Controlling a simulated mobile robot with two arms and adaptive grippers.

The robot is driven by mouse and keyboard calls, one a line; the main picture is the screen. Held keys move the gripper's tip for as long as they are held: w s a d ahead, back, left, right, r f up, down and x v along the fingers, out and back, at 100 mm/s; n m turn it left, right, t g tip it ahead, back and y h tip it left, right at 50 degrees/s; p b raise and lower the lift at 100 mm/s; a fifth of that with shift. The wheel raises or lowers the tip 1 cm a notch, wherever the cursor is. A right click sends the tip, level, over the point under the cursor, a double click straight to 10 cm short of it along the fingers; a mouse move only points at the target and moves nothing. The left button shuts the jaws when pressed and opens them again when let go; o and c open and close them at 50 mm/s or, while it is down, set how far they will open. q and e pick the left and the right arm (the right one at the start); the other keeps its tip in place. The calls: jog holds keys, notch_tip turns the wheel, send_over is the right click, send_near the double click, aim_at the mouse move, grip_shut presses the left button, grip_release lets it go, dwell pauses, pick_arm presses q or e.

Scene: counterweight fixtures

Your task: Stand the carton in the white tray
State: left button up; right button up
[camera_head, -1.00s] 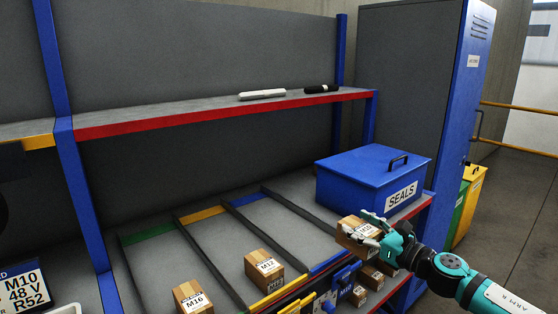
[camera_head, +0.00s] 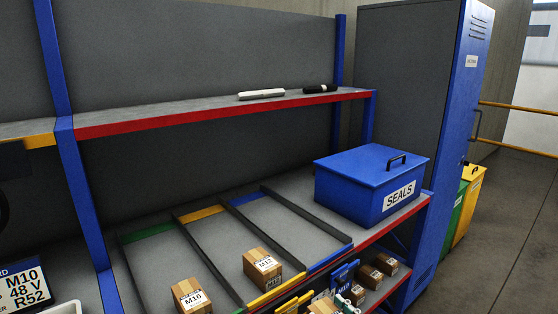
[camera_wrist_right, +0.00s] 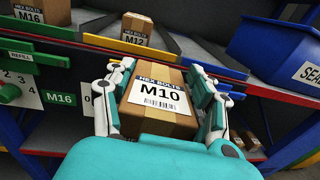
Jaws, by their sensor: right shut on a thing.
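In the right wrist view my right gripper (camera_wrist_right: 163,82) is shut on a brown carton (camera_wrist_right: 158,108) labelled HEX BOLTS M10, with one finger on each side. The carton is held in front of the shelf edge. A white rim at the bottom left of the head view (camera_head: 66,308) may be the white tray; the rest is cut off. My left gripper is in neither view.
Cartons M16 (camera_head: 191,296) and M12 (camera_head: 263,265) stand in shelf lanes; the lane with the blue strip is empty. A blue SEALS box (camera_head: 368,180) stands at right. Several cartons (camera_head: 371,277) sit lower down.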

jog(key=s+d+m+t+h, duration=0.1)
jog(key=s+d+m+h, duration=0.1)
jog(key=s, duration=0.4)
jog(key=s+d+r+m+t+h, duration=0.1)
jog(key=s+d+m+h, duration=0.1)
jog(key=s+d+h, duration=0.1)
jog(key=s+d+m+t+h, duration=0.1)
jog(key=s+d+m+h, duration=0.1)
jog(key=s, duration=0.6)
jog(key=shift+s+d+r+h, duration=0.2)
jog(key=shift+s+d+h, duration=0.3)
jog(key=shift+h, duration=0.7)
